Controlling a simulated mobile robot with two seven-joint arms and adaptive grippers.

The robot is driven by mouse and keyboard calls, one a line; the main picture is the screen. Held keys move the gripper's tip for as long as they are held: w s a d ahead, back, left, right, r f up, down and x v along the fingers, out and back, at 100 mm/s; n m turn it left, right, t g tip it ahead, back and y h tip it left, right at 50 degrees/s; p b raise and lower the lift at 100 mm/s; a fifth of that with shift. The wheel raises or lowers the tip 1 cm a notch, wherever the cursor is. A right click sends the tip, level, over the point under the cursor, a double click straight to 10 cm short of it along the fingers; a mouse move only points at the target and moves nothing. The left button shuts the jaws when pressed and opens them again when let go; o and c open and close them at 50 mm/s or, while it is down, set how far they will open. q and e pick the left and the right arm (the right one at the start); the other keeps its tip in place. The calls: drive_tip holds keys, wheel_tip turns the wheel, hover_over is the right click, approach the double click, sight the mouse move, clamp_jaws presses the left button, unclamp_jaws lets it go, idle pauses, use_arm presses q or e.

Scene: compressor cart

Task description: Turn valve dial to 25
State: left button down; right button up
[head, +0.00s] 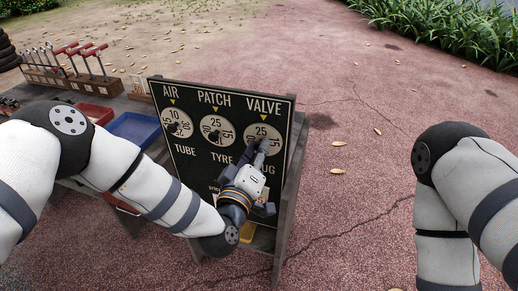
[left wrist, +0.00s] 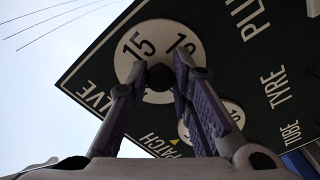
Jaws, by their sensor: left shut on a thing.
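The valve dial (head: 256,134) is a white disc at the right end of the top row on a black board. Its number 25 shows at the top, under the yellow mark, and 15 shows on its right side. My left gripper (head: 262,149) reaches up to the dial from below and covers its lower part. In the left wrist view, the gripper's two fingers (left wrist: 162,78) are shut on the dial's dark knob (left wrist: 160,77), with the white face (left wrist: 158,35) behind. My right gripper is out of view.
The patch dial (head: 226,126) and air dial (head: 184,118) sit left on the same board (head: 233,102). A blue tray (head: 133,127), a red tray (head: 97,112) and a rack of red-handled tools (head: 80,70) stand at left.

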use_arm(q)
drive_tip(key=shift+r+m, duration=0.1)
drive_tip(key=shift+m, duration=0.4)
idle(0.3)
drive_tip(key=c, duration=1.4)
unclamp_jaws()
